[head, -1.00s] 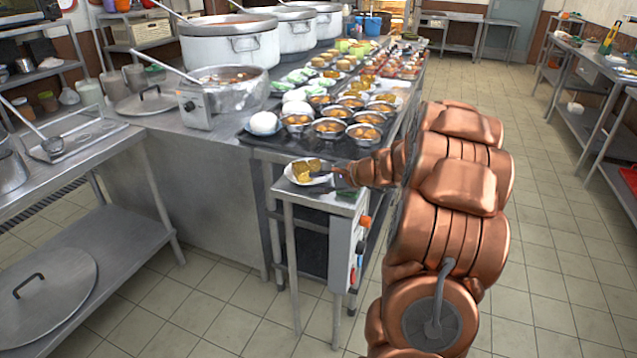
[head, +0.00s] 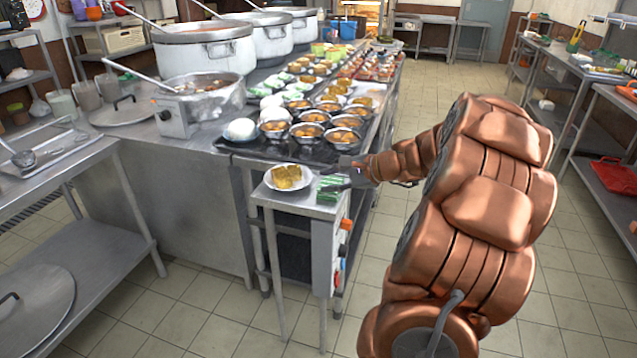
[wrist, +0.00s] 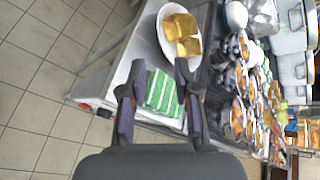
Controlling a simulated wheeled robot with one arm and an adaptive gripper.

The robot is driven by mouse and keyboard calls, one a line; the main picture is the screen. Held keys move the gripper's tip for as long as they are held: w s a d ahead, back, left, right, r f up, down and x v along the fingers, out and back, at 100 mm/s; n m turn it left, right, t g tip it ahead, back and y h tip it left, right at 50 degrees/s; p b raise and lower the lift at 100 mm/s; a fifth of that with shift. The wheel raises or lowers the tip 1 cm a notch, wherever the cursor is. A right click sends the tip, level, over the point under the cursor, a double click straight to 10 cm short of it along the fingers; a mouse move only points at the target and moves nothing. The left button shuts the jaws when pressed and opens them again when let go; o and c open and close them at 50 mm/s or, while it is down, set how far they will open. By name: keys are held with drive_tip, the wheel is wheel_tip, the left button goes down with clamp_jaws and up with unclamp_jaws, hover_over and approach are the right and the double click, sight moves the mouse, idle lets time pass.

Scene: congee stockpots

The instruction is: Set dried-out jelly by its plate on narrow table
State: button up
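A narrow steel table (head: 262,194) stands at the end of the long counter. A white plate (head: 305,184) with amber-yellow jelly-like pieces (head: 286,176) rests on it; the plate (wrist: 165,47) and pieces (wrist: 182,33) also show at the top of the wrist view. A green-and-white striped slab (head: 330,187) lies on the table right beside the plate, and shows in the wrist view (wrist: 163,92). I cannot tell by looks which is the dried-out jelly. My gripper (wrist: 159,64) is open, its fingers either side of the striped slab, with gaps visible. In the head view my gripper (head: 343,178) is right of the plate.
The long counter holds a black tray (head: 262,150) with several filled metal bowls (head: 308,132), a white round item (head: 240,129) and stockpots (head: 205,52). Knobs (head: 343,237) stick out from the narrow table's right side. The tiled floor on the right is clear.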

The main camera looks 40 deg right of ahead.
drive_tip(key=shift+s+d+r, duration=0.15)
drive_tip(key=shift+s+r, duration=0.05)
drive_tip(key=shift+s, duration=0.15)
drive_tip(key=s+a+f+n+g+y, duration=0.1)
drive_tip(key=s+a+n+g, duration=0.15)
drive_tip(key=a, duration=0.65)
drive_tip(key=s+a+f+n+g+y, duration=0.1)
drive_tip(key=s+a+n+g, duration=0.2)
drive_tip(key=a, duration=0.7)
drive_tip(key=s+a+f+n+g+y, duration=0.1)
drive_tip(key=a+n+g, duration=0.3)
drive_tip(key=a, duration=0.5)
drive_tip(key=s+a+f+n+g+h, duration=0.1)
drive_tip(key=s+a+n+h, duration=0.2)
drive_tip(key=s, duration=0.4)
drive_tip(key=s+a+f+n+g, duration=0.1)
drive_tip(key=s+a+n+g, duration=0.1)
drive_tip(key=s+a+n, duration=0.3)
drive_tip(key=s+d+f+n+g+h, duration=0.1)
drive_tip(key=s+d+n+h, duration=0.2)
drive_tip(key=s, duration=0.8)
drive_tip(key=shift+s+d+f+n+g+h, duration=0.25)
drive_tip(key=shift+s+n+g+h, duration=0.15)
drive_tip(key=shift+h, duration=0.3)
